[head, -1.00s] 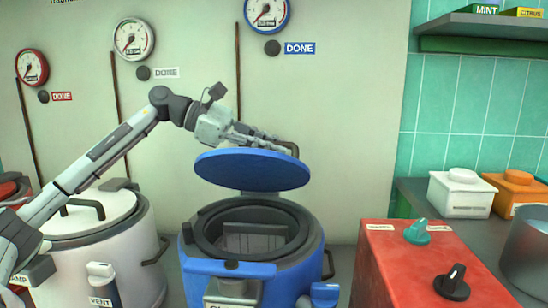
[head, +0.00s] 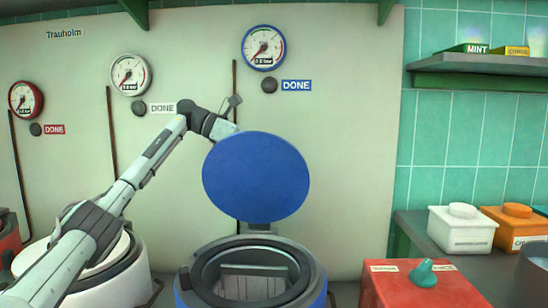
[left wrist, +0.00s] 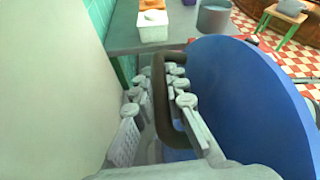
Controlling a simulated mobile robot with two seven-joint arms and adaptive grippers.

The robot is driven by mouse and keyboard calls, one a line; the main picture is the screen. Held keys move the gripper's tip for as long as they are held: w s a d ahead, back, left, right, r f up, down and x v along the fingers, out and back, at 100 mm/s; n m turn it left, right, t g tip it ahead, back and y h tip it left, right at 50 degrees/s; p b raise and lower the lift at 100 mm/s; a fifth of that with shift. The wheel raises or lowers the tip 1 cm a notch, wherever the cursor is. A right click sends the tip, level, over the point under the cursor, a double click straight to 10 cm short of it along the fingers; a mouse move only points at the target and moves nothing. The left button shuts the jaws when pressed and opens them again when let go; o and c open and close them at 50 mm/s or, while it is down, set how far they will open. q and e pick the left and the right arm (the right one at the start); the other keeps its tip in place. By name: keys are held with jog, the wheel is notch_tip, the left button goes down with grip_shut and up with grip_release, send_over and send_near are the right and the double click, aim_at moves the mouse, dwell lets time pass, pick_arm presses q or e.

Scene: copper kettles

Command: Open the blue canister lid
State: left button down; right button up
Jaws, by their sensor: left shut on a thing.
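The blue canister (head: 312,290) stands at the bottom middle of the head view, with its dark round opening uncovered. Its blue lid (head: 256,176) is swung up steeply on a hinge at the back, its flat face toward the head camera. In the left wrist view the lid (left wrist: 240,100) fills the right side, and its dark bar handle (left wrist: 160,105) runs between my left gripper's fingers. My left gripper (left wrist: 162,110) is shut on that handle. In the head view the lid hides the gripper. My right gripper is not in view.
A white canister (head: 110,285) stands to the left under my left arm. A red cabinet (head: 400,290) with a teal knob (head: 424,273) is to the right. The pale wall (head: 350,130) with gauges is close behind the lid.

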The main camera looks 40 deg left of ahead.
pick_arm(q)
jog(key=shift+w+a+r+n, duration=0.15)
jog(key=shift+w+a+n, duration=0.2)
jog(key=shift+w, duration=0.25)
jog(key=c, duration=1.8)
grip_release()
jog(key=shift+s, duration=0.1)
jog(key=v, duration=1.2)
jog(key=shift+a, duration=0.1)
